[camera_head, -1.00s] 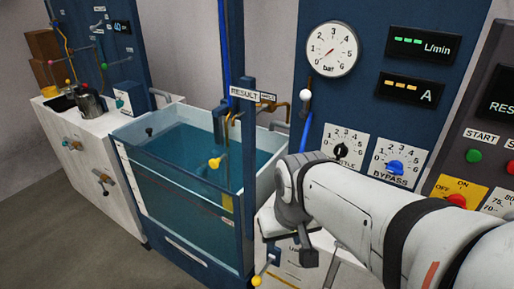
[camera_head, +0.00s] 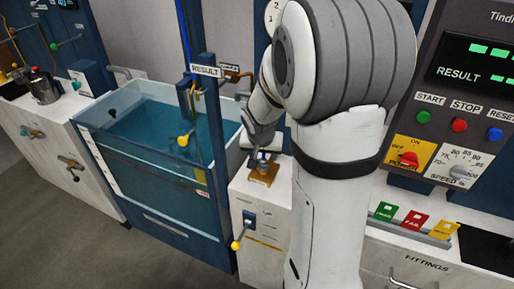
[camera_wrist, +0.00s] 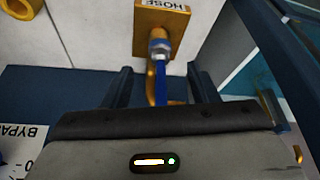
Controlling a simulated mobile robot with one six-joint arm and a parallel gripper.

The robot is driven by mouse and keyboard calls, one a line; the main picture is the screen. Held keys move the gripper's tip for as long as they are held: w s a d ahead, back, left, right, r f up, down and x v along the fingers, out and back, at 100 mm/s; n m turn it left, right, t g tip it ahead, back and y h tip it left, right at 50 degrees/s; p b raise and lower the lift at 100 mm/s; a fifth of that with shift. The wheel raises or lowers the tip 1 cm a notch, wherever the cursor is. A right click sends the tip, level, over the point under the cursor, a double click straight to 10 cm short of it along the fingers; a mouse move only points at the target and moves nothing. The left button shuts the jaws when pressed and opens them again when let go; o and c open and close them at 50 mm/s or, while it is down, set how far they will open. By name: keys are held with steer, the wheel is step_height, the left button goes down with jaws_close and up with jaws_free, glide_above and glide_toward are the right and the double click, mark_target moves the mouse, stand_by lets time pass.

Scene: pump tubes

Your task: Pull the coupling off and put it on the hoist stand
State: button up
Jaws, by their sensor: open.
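The coupling (camera_wrist: 158,46) shows in the wrist view as a silver collar with a blue part, at the front of a brass-coloured plate (camera_wrist: 163,18) labelled HOSE. In the head view a small blue and silver piece (camera_head: 263,166) sits on a brass-coloured plate (camera_head: 264,178) on a white cabinet beside the tank. My gripper (camera_wrist: 158,72) is open and empty. Its two dark fingers lie to either side of the line of the coupling, apart from it. In the head view my arm partly covers the gripper. I cannot identify a hoist stand.
A water-filled tank (camera_head: 98,104) stands left of the white cabinet (camera_head: 247,208). A blue post (camera_head: 216,170) labelled RESULT rises between them, close to my gripper. A lever with a yellow knob (camera_head: 237,245) sticks out of the cabinet front. The control panel (camera_head: 440,110) is at right.

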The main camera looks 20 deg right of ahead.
mark_target(263, 162)
steer(key=x, duration=0.7)
steer(key=shift+r, duration=0.1)
jaws_close()
stand_by(0.7)
steer(key=shift+r, duration=0.7)
stand_by(0.7)
steer(key=shift+s+r+p, duration=0.1)
steer(key=shift+r+p, duration=1.25)
steer(key=shift+r, duration=0.55)
